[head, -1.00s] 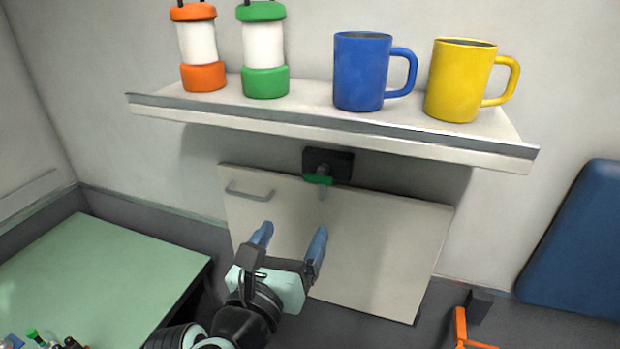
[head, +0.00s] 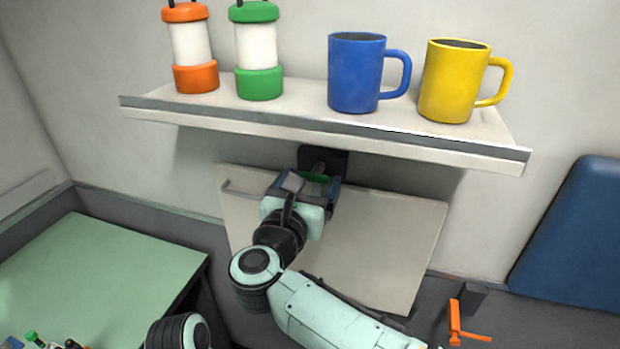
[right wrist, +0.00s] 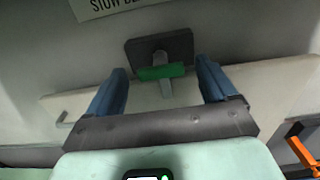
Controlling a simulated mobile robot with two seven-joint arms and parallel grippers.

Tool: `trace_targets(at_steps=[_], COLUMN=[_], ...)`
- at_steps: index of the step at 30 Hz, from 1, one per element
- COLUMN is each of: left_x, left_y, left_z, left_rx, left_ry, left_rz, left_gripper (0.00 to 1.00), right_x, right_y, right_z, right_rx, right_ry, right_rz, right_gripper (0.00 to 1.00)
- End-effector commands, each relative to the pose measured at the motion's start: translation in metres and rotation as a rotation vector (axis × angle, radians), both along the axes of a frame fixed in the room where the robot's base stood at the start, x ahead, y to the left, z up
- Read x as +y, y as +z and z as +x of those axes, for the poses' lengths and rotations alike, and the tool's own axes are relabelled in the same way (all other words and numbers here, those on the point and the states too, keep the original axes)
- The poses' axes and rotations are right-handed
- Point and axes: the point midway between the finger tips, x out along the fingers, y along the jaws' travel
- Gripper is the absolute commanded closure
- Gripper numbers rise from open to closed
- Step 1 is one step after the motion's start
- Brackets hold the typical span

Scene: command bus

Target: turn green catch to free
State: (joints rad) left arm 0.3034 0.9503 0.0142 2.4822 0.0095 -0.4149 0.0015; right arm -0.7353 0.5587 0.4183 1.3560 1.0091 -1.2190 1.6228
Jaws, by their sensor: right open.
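The green catch (head: 314,178) sits on a dark mount (head: 336,162) on the wall, under the shelf and at the top edge of a pale panel (head: 380,240). My right gripper (head: 312,184) is open at the catch. Its blue fingers (right wrist: 161,85) stand on either side of the catch, with gaps on both sides. The gripper hides part of the catch in the head view. My left gripper is not in view.
The shelf (head: 300,128) above holds an orange lantern (head: 190,45), a green lantern (head: 257,48), a blue mug (head: 355,75) and a yellow mug (head: 452,80). A green table (head: 90,280) is at left. An orange handle (head: 460,325) is at lower right.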

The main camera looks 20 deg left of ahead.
Motion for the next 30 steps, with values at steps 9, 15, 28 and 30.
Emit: trace_targets(at_steps=[9,15,28,30], left_x=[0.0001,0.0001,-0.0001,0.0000], left_y=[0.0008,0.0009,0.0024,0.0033], left_z=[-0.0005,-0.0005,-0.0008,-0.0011], left_rx=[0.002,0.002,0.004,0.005], left_ry=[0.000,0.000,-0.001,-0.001], left_rz=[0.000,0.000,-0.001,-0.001], left_gripper=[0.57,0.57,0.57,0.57], right_x=[-0.0003,-0.0003,0.0000,0.0003], right_y=[-0.0007,-0.0007,-0.0004,-0.0003], right_z=[0.0071,0.0068,0.0065,0.0064], right_rx=[0.000,0.000,0.003,0.004], right_ry=[0.000,0.000,0.000,0.000], right_rz=[-0.001,-0.001,-0.051,-0.084], right_gripper=[0.15,0.57,0.71,0.71])
